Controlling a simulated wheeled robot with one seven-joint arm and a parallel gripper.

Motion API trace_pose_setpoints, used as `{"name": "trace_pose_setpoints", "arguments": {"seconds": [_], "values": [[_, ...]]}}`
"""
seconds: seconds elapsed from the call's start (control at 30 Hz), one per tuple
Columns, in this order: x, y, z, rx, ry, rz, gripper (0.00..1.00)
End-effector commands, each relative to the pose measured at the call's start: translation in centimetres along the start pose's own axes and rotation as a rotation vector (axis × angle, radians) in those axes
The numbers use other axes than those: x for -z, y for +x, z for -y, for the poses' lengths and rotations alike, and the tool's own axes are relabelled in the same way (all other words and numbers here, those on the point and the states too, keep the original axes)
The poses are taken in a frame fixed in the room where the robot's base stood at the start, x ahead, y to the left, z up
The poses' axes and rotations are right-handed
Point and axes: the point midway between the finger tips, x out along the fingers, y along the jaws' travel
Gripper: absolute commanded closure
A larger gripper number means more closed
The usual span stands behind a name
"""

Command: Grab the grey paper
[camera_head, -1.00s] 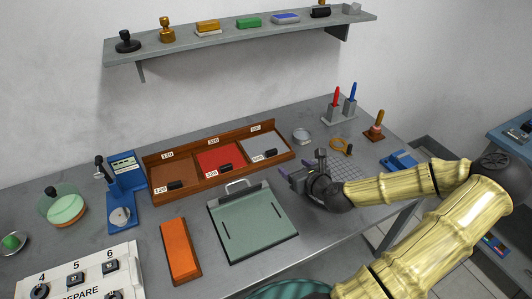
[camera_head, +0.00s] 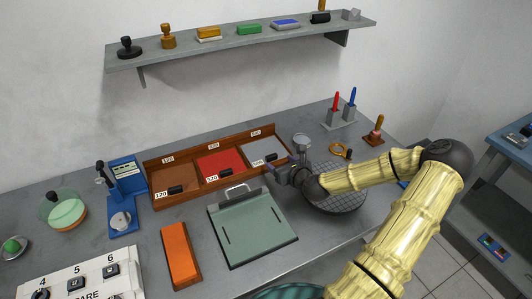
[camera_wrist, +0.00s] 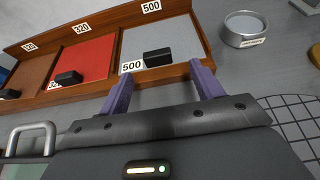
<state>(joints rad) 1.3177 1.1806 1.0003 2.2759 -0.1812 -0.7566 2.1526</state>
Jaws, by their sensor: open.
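The grey paper (camera_wrist: 183,33) lies flat in the right compartment of the brown wooden tray, marked 500. It also shows in the head view (camera_head: 257,149). A small black block (camera_wrist: 157,57) sits on its front part. My gripper (camera_wrist: 160,82) is open and empty, its two purple fingers apart at the tray's front wall, in front of the grey paper. In the head view my gripper (camera_head: 283,164) is at the tray's right front corner. I cannot tell its exact height above the table.
The red sheet (camera_wrist: 83,54) and brown sheet (camera_wrist: 33,72) lie in the other compartments, each with a black block. A round metal tin (camera_wrist: 243,27) stands right of the tray. A green clipboard-like board (camera_head: 252,229) lies in front.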

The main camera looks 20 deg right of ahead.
Motion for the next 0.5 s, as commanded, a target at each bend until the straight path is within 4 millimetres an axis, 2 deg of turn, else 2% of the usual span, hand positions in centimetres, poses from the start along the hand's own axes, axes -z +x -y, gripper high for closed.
{"name": "trace_pose_setpoints", "arguments": {"seconds": [0.3,0.5], "values": [[-0.3,4.0,-0.5,0.000,0.001,0.000,0.35],[-0.2,4.9,-0.5,-0.001,0.001,-0.001,0.35]]}}
